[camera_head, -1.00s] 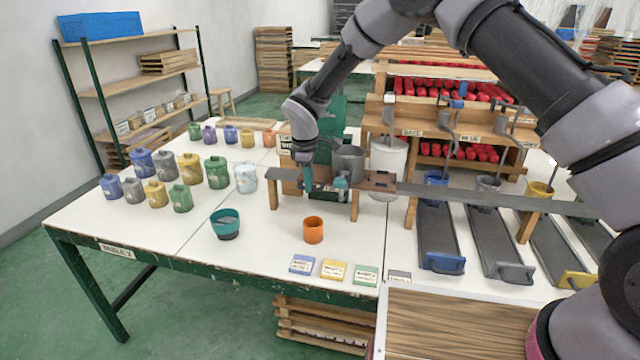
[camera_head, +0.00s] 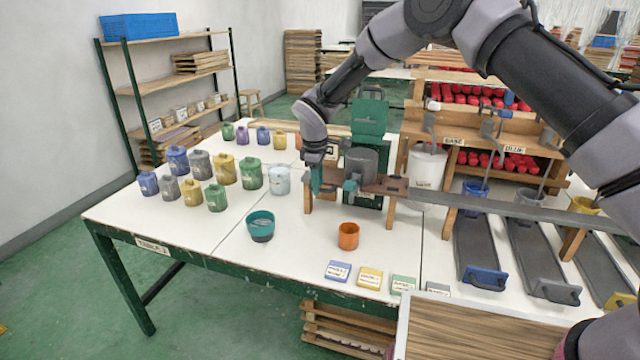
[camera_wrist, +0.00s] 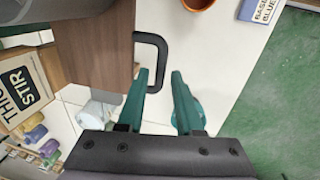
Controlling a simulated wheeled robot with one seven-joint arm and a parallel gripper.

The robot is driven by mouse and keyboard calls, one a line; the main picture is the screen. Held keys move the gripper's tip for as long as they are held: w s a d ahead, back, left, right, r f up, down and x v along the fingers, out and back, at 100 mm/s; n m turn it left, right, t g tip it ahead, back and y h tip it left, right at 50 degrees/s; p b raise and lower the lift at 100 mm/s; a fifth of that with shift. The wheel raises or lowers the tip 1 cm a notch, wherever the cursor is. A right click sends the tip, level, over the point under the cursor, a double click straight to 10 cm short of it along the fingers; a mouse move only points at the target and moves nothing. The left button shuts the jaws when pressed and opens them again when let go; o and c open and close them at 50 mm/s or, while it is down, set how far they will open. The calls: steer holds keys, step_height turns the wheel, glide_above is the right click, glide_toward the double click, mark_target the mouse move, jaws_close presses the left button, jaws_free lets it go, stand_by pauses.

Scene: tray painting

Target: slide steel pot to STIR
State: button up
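The steel pot (camera_head: 361,163) is a grey cylinder standing on the low wooden-topped bench at mid-table, just right of my gripper (camera_head: 333,184). My gripper points down by the pot, its two teal fingers apart. The wrist view also shows the fingers (camera_wrist: 160,82) apart, with a dark loop handle (camera_wrist: 162,55) passing between them; I see a gap on both sides. A sign reading STIR (camera_wrist: 20,85) shows at the left of the wrist view. Its small board (camera_head: 330,152) is partly hidden behind the arm in the head view.
A green machine (camera_head: 370,118) stands behind the pot. A long grey rail (camera_head: 500,212) runs right from the bench. A white bucket (camera_head: 427,168) stands to its right. A teal bowl (camera_head: 260,228) and an orange cup (camera_head: 348,237) stand in front, with clear table around them.

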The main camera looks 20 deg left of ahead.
steer(key=shift+d, duration=0.15)
steer(key=shift+r, duration=0.3)
step_height(320, 180, up, 10)
steer(key=s, duration=0.2)
stand_by(0.4)
